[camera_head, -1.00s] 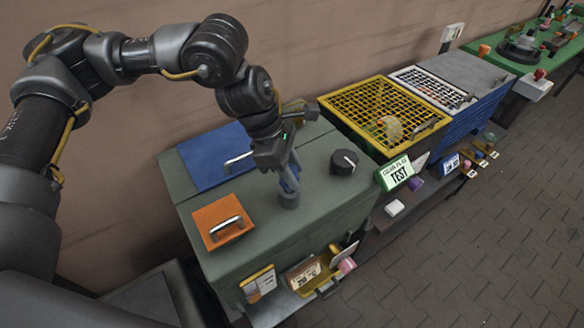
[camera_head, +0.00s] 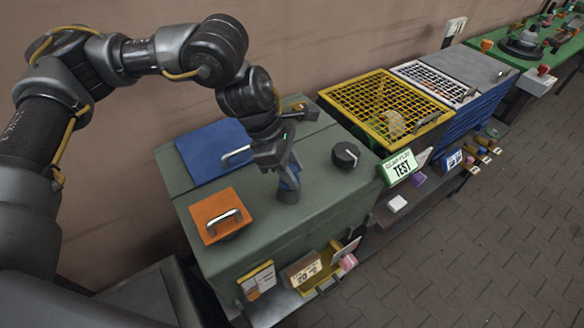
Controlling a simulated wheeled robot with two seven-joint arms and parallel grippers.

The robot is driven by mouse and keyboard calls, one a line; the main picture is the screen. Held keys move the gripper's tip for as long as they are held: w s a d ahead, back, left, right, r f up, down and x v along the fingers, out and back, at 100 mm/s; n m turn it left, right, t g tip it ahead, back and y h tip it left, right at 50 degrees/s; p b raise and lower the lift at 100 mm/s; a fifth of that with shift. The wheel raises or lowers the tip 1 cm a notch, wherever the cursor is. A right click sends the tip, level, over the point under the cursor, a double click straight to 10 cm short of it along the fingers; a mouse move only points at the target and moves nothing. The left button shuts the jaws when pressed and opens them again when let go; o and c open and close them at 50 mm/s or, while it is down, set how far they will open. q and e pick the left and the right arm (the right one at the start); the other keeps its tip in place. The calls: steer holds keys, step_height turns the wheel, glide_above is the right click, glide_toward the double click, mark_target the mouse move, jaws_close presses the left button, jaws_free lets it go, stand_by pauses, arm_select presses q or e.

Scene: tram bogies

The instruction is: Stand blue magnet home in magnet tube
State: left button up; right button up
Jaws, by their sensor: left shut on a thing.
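My left gripper (camera_head: 284,168) is above the green cabinet top (camera_head: 318,183), pointing down and shut on the blue magnet (camera_head: 290,180). My right gripper is not in view.
An orange panel with a handle (camera_head: 212,207) and a blue panel (camera_head: 212,153) lie left of the tube. A black knob (camera_head: 345,155) is close at right.

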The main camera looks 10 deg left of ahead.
arm_select(q)
steer(key=shift+f, duration=0.15)
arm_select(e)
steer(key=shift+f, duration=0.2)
arm_select(q)
steer(key=o, duration=1.2)
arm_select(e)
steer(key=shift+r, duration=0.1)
arm_select(q)
steer(key=shift+o, duration=0.2)
steer(key=b+v, duration=0.1)
steer(key=v, duration=1)
steer(key=shift+b, duration=0.35)
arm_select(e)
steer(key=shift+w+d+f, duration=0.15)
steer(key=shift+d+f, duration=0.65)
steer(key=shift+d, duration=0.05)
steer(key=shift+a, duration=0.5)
